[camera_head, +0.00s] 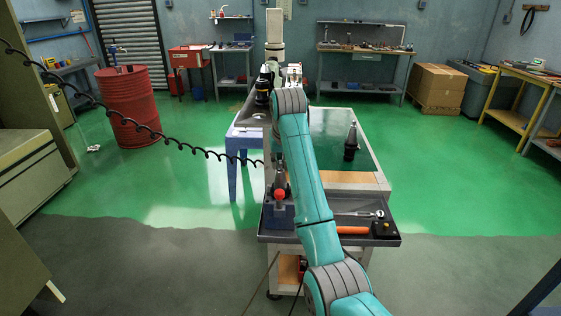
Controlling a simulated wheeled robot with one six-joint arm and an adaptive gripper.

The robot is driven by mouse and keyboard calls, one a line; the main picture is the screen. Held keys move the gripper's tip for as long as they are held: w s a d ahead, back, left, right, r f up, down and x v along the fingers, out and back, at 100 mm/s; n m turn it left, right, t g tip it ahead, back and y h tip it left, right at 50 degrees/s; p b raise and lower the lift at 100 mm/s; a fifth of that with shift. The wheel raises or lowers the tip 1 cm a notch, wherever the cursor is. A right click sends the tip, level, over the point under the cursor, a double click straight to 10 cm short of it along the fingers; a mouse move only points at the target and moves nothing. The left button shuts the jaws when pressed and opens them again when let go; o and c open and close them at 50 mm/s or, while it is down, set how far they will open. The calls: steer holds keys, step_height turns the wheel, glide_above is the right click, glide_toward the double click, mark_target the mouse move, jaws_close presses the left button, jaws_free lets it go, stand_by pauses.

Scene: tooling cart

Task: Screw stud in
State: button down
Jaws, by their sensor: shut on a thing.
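My teal arm reaches from the bottom edge up over the cart to a grey joint. I cannot make out my gripper, which seems hidden behind the arm. No stud can be told apart at this size. A dark tool holder (280,181) appears to stand upright in a dark blue fixture (279,215) with a red knob (280,196), at the cart's near left. The arm passes just to its right. Another dark tool holder (351,142) stands upright on the right side of the cart's top (374,172).
The cart's front tray (392,240) holds a wrench (360,213), an orange-handled tool (352,230) and a small black box (384,229). A white upright device (274,35) stands beyond the cart. A red drum (130,105) is at left. Green floor right of the cart is clear.

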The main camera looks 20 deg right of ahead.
steer(key=m+h, duration=0.1)
steer(key=m, duration=0.2)
steer(key=m+h, duration=0.1)
steer(key=m, duration=0.2)
steer(key=shift+g, duration=0.4)
steer(key=m+h, duration=0.1)
steer(key=m, duration=0.1)
steer(key=shift+m+g, duration=0.3)
steer(key=shift+m+g+h, duration=0.3)
steer(key=shift+m+g, duration=0.3)
steer(key=shift+m, duration=1)
steer(key=c, duration=0.9)
jaws_free()
steer(key=shift+c, duration=0.2)
steer(key=shift+d, duration=0.1)
